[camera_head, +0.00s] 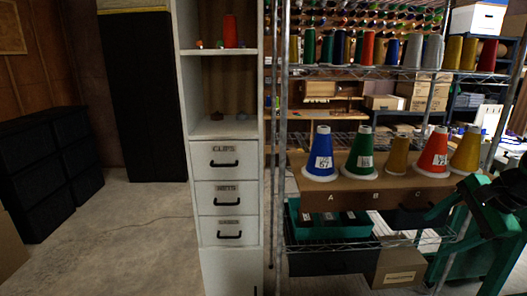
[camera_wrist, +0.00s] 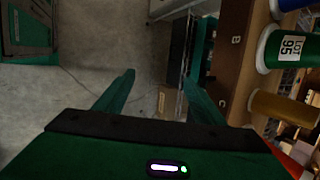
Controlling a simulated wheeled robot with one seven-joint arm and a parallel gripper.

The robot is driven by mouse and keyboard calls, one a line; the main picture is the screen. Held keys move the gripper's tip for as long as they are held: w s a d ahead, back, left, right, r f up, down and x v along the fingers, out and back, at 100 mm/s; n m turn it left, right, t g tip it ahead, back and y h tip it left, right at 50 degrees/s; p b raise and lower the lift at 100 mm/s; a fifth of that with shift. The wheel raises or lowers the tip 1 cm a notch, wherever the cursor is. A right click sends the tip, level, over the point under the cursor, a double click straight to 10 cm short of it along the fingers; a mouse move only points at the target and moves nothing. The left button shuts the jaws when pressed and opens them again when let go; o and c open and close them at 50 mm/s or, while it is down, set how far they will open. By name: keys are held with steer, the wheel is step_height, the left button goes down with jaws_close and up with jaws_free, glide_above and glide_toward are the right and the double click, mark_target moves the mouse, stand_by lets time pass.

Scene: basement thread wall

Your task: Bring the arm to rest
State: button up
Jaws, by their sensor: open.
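My gripper (camera_wrist: 160,80) shows in the wrist view with its two green fingers spread apart and nothing between them. Bare concrete floor and part of the wire rack lie beyond the fingers. The brown board (camera_wrist: 238,70) lettered B and C is to the right of the fingers, with a green thread cone (camera_wrist: 290,50) and a gold cone (camera_wrist: 285,108) on it. In the head view, my green and black arm (camera_head: 480,225) reaches in at the right, in front of the rack's right end. The fingertips are not clear there.
Blue (camera_head: 321,155), green (camera_head: 362,155), red (camera_head: 434,155) and two gold cones stand upright along the shelf. A green tray (camera_head: 295,225) and a cardboard box (camera_head: 398,267) sit below. A white drawer cabinet (camera_head: 229,175) is left of the rack. Floor (camera_head: 125,245) at left is clear.

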steer(key=s+a+f+n+g+h, duration=0.1)
steer(key=s+n, duration=0.4)
steer(key=s, duration=0.5)
steer(key=s+f+n+g+h, duration=0.1)
steer(key=s+f+n+g, duration=0.2)
steer(key=s+n, duration=0.3)
steer(key=s+g, duration=0.1)
steer(key=s, duration=0.4)
steer(key=shift+a+f+g+h, duration=0.25)
steer(key=shift+a+g+h, duration=0.05)
steer(key=shift+a+h, duration=0.1)
steer(key=shift+w+f, duration=0.25)
steer(key=shift+w, duration=0.35)
steer(key=shift+c, duration=0.4)
